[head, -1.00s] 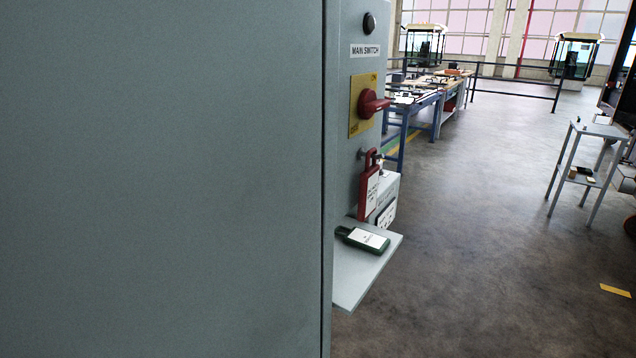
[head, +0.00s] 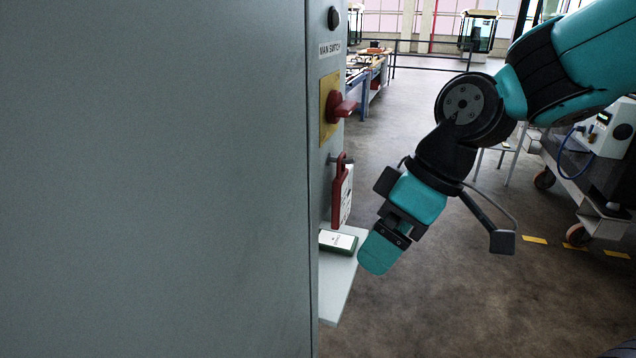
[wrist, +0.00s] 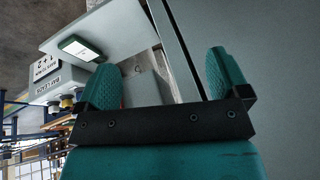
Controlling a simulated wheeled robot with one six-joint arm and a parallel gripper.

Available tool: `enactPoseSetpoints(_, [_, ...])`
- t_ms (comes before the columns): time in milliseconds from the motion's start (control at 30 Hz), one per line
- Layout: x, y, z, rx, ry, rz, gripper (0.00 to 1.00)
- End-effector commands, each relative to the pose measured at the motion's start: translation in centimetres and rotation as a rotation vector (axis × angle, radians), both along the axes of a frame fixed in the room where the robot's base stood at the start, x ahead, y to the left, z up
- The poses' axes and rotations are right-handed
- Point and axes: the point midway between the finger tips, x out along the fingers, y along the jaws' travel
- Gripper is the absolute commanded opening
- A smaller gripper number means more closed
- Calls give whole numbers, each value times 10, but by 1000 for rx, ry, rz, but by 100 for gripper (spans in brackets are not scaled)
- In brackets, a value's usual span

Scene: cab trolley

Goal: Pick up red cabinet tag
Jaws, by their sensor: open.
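The red cabinet tag (head: 340,196), with a white label, hangs from a peg on the grey cabinet's side face in the head view, below the red main switch. I do not make it out in the wrist view. My gripper (head: 388,249) is open, to the right of and lower than the tag, apart from it and beside the small shelf. In the wrist view both teal fingers of my gripper (wrist: 167,75) stand apart with nothing between them.
A grey shelf (head: 333,297) juts from the cabinet (head: 160,180) under the tag. A green tag (head: 338,242) lies on it, also seen in the wrist view (wrist: 82,47). The red rotary switch (head: 341,107) sticks out above. A trolley (head: 607,215) stands at right. Floor between is open.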

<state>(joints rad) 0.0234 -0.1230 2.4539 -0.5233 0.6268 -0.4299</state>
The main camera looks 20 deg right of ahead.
Motion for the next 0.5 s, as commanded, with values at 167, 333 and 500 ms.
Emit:
enactPoseSetpoints(167, [64,-66,17,-3,-158,72,94])
enactPoseSetpoints(333, [88,-100,17,-24,-246,121,94])
enactPoseSetpoints(500, [105,-81,17,-28,-259,137,94])
